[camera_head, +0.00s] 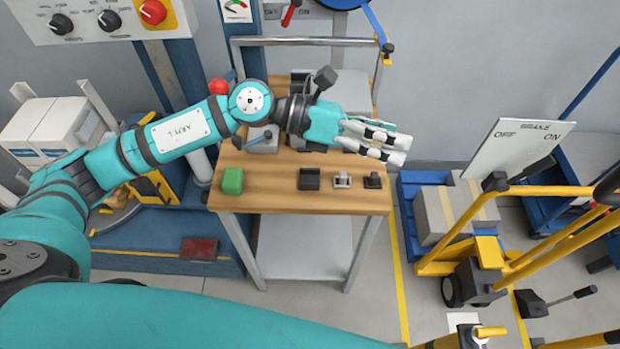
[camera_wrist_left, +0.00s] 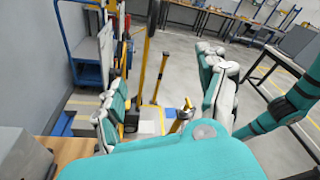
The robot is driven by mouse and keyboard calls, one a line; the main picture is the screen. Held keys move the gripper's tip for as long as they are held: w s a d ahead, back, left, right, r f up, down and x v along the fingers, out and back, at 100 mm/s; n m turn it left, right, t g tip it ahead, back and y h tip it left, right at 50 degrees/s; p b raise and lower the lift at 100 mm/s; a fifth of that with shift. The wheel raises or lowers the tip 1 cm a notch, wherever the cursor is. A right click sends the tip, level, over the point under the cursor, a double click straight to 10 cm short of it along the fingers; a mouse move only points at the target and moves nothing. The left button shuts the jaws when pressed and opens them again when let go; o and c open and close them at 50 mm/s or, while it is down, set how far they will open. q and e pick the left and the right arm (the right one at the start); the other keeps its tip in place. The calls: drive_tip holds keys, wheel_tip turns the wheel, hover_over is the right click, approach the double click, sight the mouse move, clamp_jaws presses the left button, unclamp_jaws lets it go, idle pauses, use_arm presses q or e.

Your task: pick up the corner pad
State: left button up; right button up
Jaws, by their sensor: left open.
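My left gripper (camera_head: 402,149) reaches in from the left over the far part of the wooden bench top, its fingers pointing right past the bench's right edge. It is open and empty. Its two fingers also stand apart in the left wrist view (camera_wrist_left: 162,95). Along the front of the bench lie a green block (camera_head: 232,181), a dark block (camera_head: 309,179), a small light grey piece (camera_head: 342,180) and a small dark piece (camera_head: 373,181). I cannot tell for certain which is the corner pad. All lie nearer the bench's front edge than the gripper. My right gripper is not visible.
The wooden bench (camera_head: 275,197) has a rail and grey items at its back, partly hidden by my left arm. A blue cart with boxes (camera_head: 437,213) and a yellow-handled truck (camera_head: 470,262) stand to the right. A control panel (camera_head: 100,18) is at upper left.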

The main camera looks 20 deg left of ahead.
use_arm(q)
drive_tip(key=w+a+f+m+y, duration=0.3)
drive_tip(key=a+f+y, duration=0.3)
drive_tip(key=a, duration=0.4)
drive_tip(key=m+g+y, duration=0.1)
drive_tip(key=y, duration=0.5)
approach(313, 180)
drive_tip(key=p, duration=0.2)
drive_tip(key=f+p, duration=0.1)
drive_tip(key=shift+w+a+f+p, duration=0.1)
drive_tip(key=shift+w+p, duration=0.15)
drive_tip(key=shift+p, duration=0.15)
drive_tip(key=shift+f, duration=0.3)
drive_tip(key=shift+d+f+p, duration=0.4)
drive_tip(key=shift+f+p, duration=0.05)
drive_tip(key=shift+p, duration=0.1)
drive_tip(key=f, duration=0.1)
drive_tip(key=d+f+p, duration=0.1)
drive_tip(key=f, duration=0.1)
drive_tip(key=shift+d+f+h+p, duration=0.2)
drive_tip(key=shift+d+h+p, duration=0.05)
drive_tip(key=shift+h+p, duration=0.05)
drive_tip(key=shift+d+f, duration=0.15)
drive_tip(key=shift+f, duration=0.25)
drive_tip(key=c, duration=1)
drive_tip(key=shift+c, duration=0.2)
